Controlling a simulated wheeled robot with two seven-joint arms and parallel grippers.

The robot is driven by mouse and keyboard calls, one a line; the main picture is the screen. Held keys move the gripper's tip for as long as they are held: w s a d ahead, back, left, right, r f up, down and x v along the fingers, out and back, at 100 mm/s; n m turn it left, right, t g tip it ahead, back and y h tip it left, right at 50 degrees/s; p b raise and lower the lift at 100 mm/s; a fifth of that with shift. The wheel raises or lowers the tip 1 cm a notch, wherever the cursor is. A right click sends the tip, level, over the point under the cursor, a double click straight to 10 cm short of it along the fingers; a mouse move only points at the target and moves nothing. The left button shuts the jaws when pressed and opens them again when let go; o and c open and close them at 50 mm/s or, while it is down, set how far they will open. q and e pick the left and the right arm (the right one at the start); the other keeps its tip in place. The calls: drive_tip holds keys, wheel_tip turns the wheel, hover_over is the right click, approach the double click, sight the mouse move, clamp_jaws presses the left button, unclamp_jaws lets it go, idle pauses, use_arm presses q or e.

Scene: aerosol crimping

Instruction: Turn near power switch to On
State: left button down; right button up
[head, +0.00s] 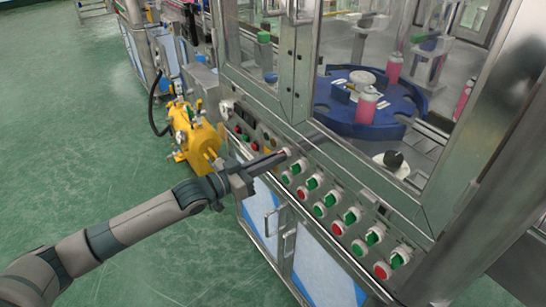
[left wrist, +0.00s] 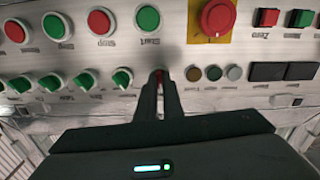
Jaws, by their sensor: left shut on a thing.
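My left gripper (head: 278,157) reaches in from the left to the sloped control panel (head: 330,178) of the machine. My right gripper is not in view.
A red emergency stop (left wrist: 216,17) on a yellow plate and green and red push buttons (left wrist: 148,18) lie close around the fingers. Several more knobs run along the panel. A yellow motor unit (head: 193,135) stands left of the machine. Green floor is open at left.

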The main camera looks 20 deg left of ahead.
use_arm(q)
drive_tip(key=shift+m+p, duration=0.9)
drive_tip(key=shift+m, duration=2.7)
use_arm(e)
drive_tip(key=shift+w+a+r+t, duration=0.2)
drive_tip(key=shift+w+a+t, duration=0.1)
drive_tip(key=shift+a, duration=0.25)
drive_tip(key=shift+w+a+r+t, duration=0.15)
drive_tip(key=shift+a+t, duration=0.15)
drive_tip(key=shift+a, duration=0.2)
use_arm(q)
drive_tip(key=c, duration=1.9)
unclamp_jaws()
drive_tip(key=shift+s, duration=0.1)
